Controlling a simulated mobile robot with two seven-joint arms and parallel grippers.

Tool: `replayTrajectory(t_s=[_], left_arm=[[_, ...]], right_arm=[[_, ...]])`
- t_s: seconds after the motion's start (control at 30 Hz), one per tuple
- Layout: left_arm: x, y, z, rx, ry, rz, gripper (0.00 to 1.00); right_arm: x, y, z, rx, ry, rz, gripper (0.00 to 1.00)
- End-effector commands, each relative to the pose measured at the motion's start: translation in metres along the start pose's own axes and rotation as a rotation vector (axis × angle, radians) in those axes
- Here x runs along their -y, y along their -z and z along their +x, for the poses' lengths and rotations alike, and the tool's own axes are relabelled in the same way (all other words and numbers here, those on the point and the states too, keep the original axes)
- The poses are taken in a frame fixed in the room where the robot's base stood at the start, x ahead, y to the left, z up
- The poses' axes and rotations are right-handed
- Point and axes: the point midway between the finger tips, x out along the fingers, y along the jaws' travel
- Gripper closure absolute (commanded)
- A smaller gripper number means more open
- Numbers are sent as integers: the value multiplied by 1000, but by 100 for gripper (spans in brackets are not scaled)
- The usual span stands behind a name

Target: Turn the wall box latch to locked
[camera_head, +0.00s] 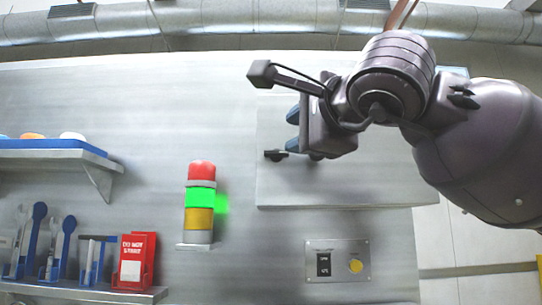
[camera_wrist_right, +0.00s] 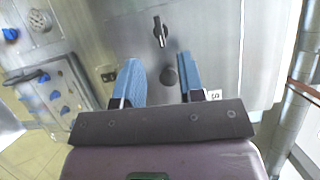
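The wall box (camera_head: 330,190) is a flat grey metal box on the wall in the head view. Its small dark latch (camera_head: 275,155) sits near the left side of its face, with the handle lying roughly sideways. The latch also shows in the right wrist view (camera_wrist_right: 159,32), just beyond the fingertips. My right gripper (camera_head: 291,130) is in front of the box, close to the latch. In the wrist view its two blue fingers (camera_wrist_right: 160,62) are apart with nothing gripped. A dark round spot (camera_wrist_right: 170,76) shows between them. My left gripper is not in view.
A signal tower (camera_head: 200,198) with its green section glowing stands left of the box. A button panel (camera_head: 337,261) is below it. A shelf (camera_head: 50,155) and a tool rack (camera_head: 80,292) are at the left. My right arm covers the box's upper right.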

Motion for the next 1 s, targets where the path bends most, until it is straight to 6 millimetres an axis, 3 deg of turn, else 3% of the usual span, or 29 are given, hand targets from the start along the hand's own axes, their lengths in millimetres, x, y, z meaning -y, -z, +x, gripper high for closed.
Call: replayTrajectory(t_s=[0.27,0.7,1.0], left_arm=[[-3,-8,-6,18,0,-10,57],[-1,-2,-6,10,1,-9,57],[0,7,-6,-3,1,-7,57]], right_arm=[[-3,10,8,-59,-21,-47,64],[-4,13,77,-56,-23,-43,64],[-5,15,105,-55,-22,-43,64]])
